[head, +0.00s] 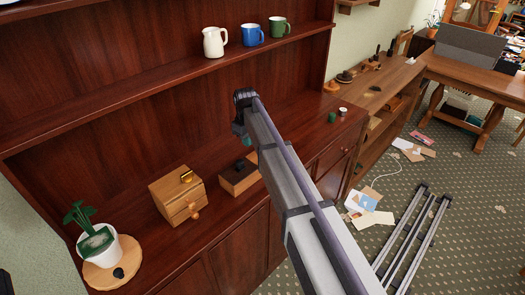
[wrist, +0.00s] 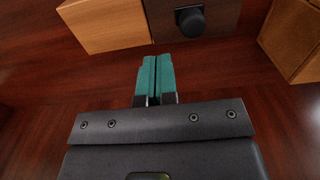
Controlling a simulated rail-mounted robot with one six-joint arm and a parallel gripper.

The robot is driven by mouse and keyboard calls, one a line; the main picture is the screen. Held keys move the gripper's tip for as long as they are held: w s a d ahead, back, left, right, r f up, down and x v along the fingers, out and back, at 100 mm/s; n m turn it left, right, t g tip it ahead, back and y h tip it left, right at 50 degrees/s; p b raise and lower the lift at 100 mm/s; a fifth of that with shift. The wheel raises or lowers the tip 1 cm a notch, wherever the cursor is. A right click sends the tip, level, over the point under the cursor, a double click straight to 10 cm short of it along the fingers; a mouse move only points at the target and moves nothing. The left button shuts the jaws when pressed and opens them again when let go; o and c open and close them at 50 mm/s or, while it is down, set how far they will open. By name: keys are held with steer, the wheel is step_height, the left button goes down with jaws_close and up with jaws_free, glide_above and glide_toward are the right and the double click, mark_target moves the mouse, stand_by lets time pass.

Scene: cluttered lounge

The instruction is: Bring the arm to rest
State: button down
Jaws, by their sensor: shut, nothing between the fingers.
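My gripper (wrist: 155,78) shows in the wrist view with its two green fingers together and nothing between them. It is over the red-brown wooden cabinet top (wrist: 60,85), apart from the boxes beyond it. In the head view my arm reaches from the lower right up to the cabinet, and its far end is bent down in front of the shelf. The fingers are mostly hidden behind the arm there.
A small wooden drawer box (head: 172,192) and a dark-fronted box (head: 238,178) stand on the cabinet. A potted plant (head: 97,243) is at left. A cream jug (head: 214,42), blue mug (head: 252,35) and green mug (head: 279,27) stand on the shelf above. Papers (head: 368,202) lie on the carpet.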

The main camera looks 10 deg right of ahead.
steer(key=s+d+m, duration=0.2)
steer(key=s+d, duration=0.1)
steer(key=s, duration=0.7)
steer(key=s+d+m, duration=0.3)
steer(key=s+d, duration=0.1)
steer(key=s, duration=0.7)
steer(key=s+d+m, duration=0.2)
steer(key=s+d, duration=0.2)
steer(key=s, duration=0.6)
steer(key=shift+s+m, duration=0.3)
steer(key=shift+s, duration=0.1)
steer(key=shift+d, duration=0.1)
